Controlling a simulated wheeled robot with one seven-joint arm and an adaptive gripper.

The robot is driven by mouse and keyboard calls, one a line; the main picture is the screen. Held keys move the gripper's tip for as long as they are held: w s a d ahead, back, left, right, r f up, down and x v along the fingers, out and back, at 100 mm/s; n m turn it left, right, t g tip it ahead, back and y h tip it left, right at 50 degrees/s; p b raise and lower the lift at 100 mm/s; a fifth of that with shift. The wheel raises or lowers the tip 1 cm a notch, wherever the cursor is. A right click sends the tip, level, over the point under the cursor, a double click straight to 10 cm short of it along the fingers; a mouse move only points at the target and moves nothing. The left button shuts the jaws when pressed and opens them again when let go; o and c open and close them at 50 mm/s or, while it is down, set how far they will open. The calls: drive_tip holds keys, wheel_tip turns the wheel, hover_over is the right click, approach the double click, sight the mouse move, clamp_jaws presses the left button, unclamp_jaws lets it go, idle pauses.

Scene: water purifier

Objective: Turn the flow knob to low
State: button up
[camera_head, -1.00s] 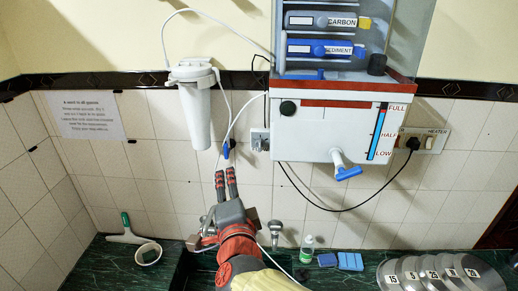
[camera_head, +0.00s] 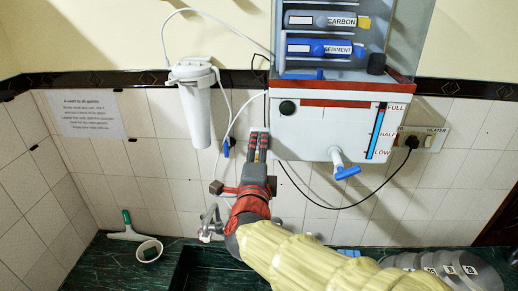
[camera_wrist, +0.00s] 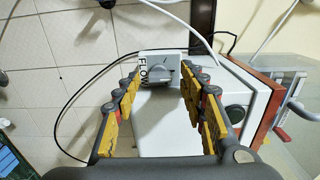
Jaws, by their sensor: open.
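The flow knob (camera_wrist: 160,72) is a grey round dial with a raised grip on a small pale box marked FLOW. In the wrist view it lies ahead of my gripper (camera_wrist: 162,82), between the two spread fingers. The fingers are open with nothing clasped; whether a tip touches the knob is unclear. I cannot read the knob's setting or any low mark. In the head view my gripper (camera_head: 257,142) is at the wall, just left of the purifier's white tank (camera_head: 312,130), and hides most of the box and the knob.
The tank has a tap with a blue handle (camera_head: 347,172) and a Full-Half-Low gauge (camera_head: 379,132). A white filter housing (camera_head: 195,108) hangs to the left. Thin hoses and a black cable (camera_wrist: 95,87) run near the knob. A heater socket (camera_head: 422,138) is at right.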

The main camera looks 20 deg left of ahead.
drive_tip(key=shift+w, duration=0.1)
drive_tip(key=shift+c, duration=1)
clamp_jaws()
